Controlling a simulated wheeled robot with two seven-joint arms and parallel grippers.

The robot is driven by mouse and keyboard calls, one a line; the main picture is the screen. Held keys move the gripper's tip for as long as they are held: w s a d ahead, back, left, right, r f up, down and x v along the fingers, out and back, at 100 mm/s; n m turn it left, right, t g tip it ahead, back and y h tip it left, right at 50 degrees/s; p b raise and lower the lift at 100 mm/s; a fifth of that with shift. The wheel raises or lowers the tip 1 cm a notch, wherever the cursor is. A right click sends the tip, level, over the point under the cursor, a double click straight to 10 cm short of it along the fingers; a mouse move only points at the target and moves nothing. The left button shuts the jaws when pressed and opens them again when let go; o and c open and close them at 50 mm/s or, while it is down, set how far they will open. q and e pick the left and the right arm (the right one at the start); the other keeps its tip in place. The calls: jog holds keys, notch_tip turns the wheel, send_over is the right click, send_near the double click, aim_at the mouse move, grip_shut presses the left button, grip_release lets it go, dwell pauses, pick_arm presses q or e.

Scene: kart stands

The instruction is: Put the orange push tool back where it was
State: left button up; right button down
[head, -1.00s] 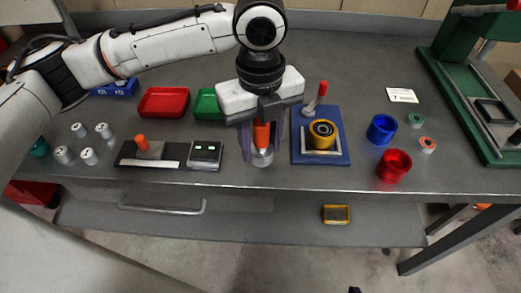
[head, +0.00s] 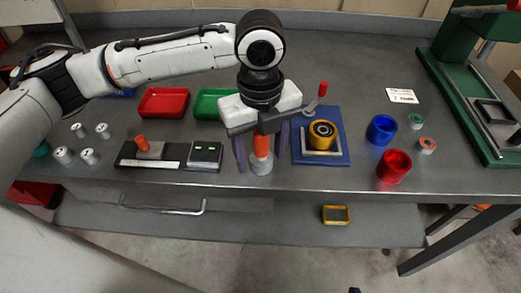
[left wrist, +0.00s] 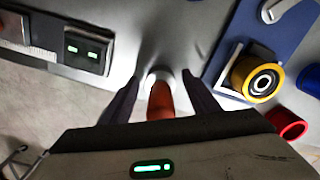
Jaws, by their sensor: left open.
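The orange push tool (head: 262,147) stands upright in a small round grey holder (head: 261,166) near the table's front edge. My left gripper (head: 262,158) is above it, with its dark fingers spread on both sides. In the left wrist view the orange tool (left wrist: 160,102) is between the fingers, with a visible gap on each side, and the pale holder (left wrist: 158,77) is just beyond it. The tool's upper end is partly hidden by the gripper. My right gripper does not show.
Left of the tool is a black fixture (head: 127,157) with an orange knob and a box (head: 206,153) with green lights. Right is a blue plate (head: 335,150) carrying a yellow ring (head: 322,138) and a red-handled lever (head: 322,90). Blue (head: 381,129) and red cups (head: 393,166) stand further right.

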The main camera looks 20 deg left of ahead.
pick_arm(q)
notch_tip(320, 180, up, 12)
jog(key=shift+r+p, duration=0.15)
jog(key=shift+p, duration=0.15)
dwell(0.5)
